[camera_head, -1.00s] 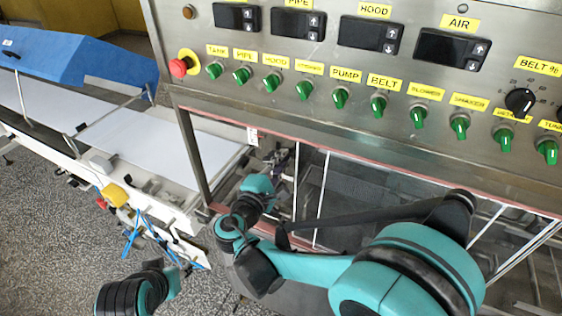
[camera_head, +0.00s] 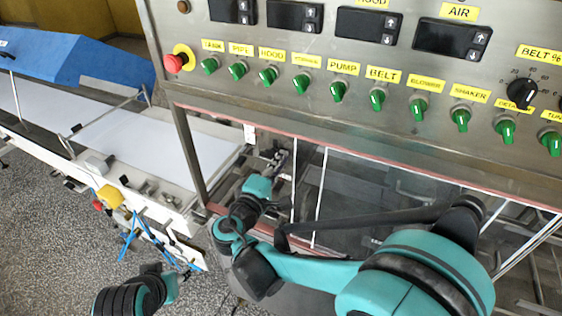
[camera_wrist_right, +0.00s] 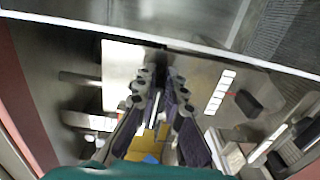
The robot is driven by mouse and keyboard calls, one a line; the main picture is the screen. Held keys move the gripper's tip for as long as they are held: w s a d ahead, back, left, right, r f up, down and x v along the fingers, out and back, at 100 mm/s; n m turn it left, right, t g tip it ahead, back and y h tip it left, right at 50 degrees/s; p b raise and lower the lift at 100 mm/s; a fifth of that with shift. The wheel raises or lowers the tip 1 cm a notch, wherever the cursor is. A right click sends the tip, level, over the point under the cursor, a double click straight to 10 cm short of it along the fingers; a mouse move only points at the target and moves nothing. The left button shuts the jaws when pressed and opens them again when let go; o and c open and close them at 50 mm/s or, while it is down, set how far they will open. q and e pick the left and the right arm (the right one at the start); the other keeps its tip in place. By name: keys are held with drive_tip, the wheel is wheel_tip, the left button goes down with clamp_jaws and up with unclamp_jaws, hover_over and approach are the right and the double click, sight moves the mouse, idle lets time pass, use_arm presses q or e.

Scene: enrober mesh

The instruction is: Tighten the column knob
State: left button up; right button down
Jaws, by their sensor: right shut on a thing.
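My right gripper (camera_head: 278,160) reaches through the framed opening under the control panel and is small in the head view. In the right wrist view its two dark, jointed fingers (camera_wrist_right: 157,82) run up close together. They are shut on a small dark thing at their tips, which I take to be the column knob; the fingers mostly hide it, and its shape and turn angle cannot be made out. In the head view the knob is not distinct. My left arm's end (camera_head: 172,288) is low at the left; its jaws are too small to read.
The steel control panel (camera_head: 300,118) with green switches and a red emergency button (camera_head: 174,63) hangs above my right arm. The opening's steel post (camera_head: 190,155) stands just left of my right wrist. A white conveyor (camera_head: 160,140) with a blue cover (camera_head: 75,58) lies at left.

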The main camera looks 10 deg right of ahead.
drive_tip(key=shift+a, duration=0.15)
drive_tip(key=c, duration=1.6)
unclamp_jaws()
drive_tip(key=shift+w+a+f, duration=0.1)
drive_tip(key=shift+w, duration=0.05)
drive_tip(key=v, duration=0.7)
drive_tip(key=shift+s+a, duration=0.2)
